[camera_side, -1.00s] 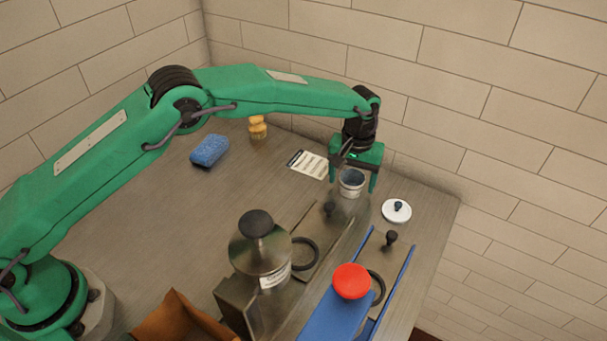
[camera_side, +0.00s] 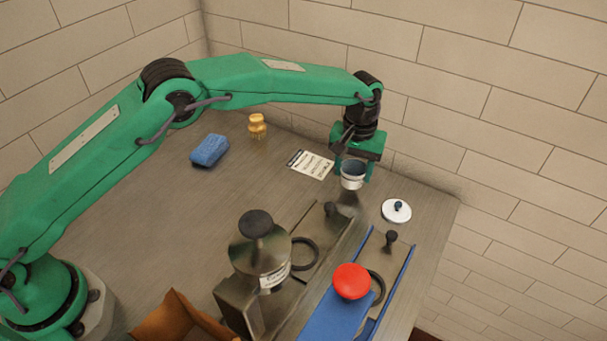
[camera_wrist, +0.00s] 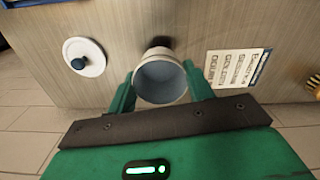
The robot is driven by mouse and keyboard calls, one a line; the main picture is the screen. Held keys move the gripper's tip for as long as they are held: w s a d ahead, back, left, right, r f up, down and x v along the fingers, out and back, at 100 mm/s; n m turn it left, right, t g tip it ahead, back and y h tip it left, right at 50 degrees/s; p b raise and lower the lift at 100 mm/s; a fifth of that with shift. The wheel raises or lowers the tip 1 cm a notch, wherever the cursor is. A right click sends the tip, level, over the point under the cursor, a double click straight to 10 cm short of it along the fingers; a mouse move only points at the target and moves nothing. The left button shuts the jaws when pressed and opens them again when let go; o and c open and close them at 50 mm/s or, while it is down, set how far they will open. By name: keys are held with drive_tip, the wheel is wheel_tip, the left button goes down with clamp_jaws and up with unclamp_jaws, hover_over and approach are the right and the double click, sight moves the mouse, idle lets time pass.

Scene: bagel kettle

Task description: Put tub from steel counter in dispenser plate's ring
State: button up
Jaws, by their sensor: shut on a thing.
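My gripper (camera_side: 354,172) is shut on a small white tub (camera_side: 352,181) with a dark grey inside. The tub is upright and held a little above the steel counter (camera_side: 240,190), near its back right edge. In the wrist view the tub (camera_wrist: 161,82) sits between the two green fingers. The dispenser (camera_side: 260,254) is a steel vessel with a dark knob, at the front middle. A dark ring (camera_side: 304,254) lies beside it on a plate, and a second dark ring (camera_side: 377,287) is beside the red knob. Both rings look empty.
A white lid with a dark knob (camera_side: 396,211) lies right of the tub. Blue rails (camera_side: 393,291) and black knobs (camera_side: 390,238) stand at the front right.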

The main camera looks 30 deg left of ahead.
drive_tip(key=s+d+r, duration=0.6)
drive_tip(key=s+r, duration=0.2)
drive_tip(key=s, duration=0.2)
drive_tip(key=shift+s+r, duration=0.1)
idle(0.6)
drive_tip(key=m, duration=0.8)
approach(300, 255)
drive_tip(key=shift+f, duration=2.65)
drive_tip(key=shift+f, duration=0.15)
drive_tip(key=o, duration=1)
